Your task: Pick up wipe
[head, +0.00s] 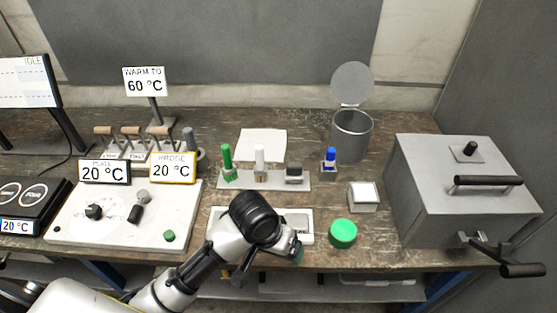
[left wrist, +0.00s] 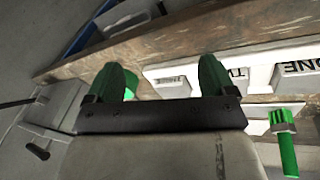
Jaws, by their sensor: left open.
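Two things could be the wipe, and I cannot tell which for sure. A flat white sheet (head: 262,144) lies on the bench behind the marker rack. A small square holder with a white top (head: 364,195) stands at the right, beyond the green disc. My left gripper (head: 298,250) is low over the front edge of the bench, at the white tray, apart from both. In the left wrist view its two green fingers (left wrist: 165,78) are spread, with no wipe between them. My right gripper is not in view.
The white tray (head: 220,215) is partly hidden by my left arm. A green disc (head: 343,233) is right of it. A grey bin (head: 351,135) and grey box (head: 465,190) stand at the right.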

